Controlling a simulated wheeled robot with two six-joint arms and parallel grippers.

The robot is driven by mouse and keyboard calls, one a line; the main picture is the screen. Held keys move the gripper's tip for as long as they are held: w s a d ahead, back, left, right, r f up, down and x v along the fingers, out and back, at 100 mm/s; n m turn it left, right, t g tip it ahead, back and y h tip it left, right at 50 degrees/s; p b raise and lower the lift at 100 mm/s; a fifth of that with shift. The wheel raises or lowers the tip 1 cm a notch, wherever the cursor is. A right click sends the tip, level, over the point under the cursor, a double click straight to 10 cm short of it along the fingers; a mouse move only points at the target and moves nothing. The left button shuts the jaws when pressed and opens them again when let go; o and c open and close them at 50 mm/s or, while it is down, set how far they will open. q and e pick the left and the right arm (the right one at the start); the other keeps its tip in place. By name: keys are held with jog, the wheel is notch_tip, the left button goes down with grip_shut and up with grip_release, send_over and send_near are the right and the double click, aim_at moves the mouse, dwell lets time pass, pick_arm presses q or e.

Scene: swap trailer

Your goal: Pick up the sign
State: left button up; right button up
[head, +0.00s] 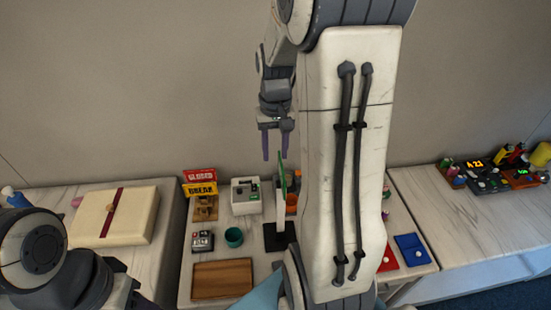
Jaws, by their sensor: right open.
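A sign with a red board (200,174) and a yellow board (201,189), both lettered, stands upright on a small brown wooden stand (204,210) at the back left of the middle table. My right gripper (275,148) has two purple fingers pointing down, apart and with nothing between them. It is up in front of the wall, to the right of and higher in the picture than the sign. A thin upright panel with a green edge (283,180) shows almost edge-on below it, partly hidden by my right arm. My left arm is at the lower left; its fingers do not show.
On the middle table are a white box device (246,196), a teal cup (234,237), a small dark device (203,241), a wooden tray (222,279), a red tray (388,260) and a blue tray (411,250). A cream box (113,217) lies on the left table.

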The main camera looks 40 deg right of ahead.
aim_at(282, 166)
jog(key=shift+s+d+f+m, duration=0.1)
jog(key=shift+s+d+m, duration=0.05)
jog(key=shift+d, duration=0.4)
jog(key=shift+s+d+f+m, duration=0.1)
jog(key=shift+d+m, duration=0.05)
jog(key=shift+d, duration=0.35)
notch_tip(282, 166, down, 4)
jog(key=shift+r+p, duration=0.1)
jog(key=shift+p, duration=0.5)
jog(key=shift+f, duration=0.3)
jog(key=shift+a+f+p, duration=0.1)
jog(key=shift+f+p, duration=0.45)
notch_tip(282, 166, down, 3)
jog(key=shift+f+p, duration=0.2)
jog(key=shift+p, duration=0.45)
jog(key=shift+f, duration=0.4)
jog(key=shift+f, duration=0.25)
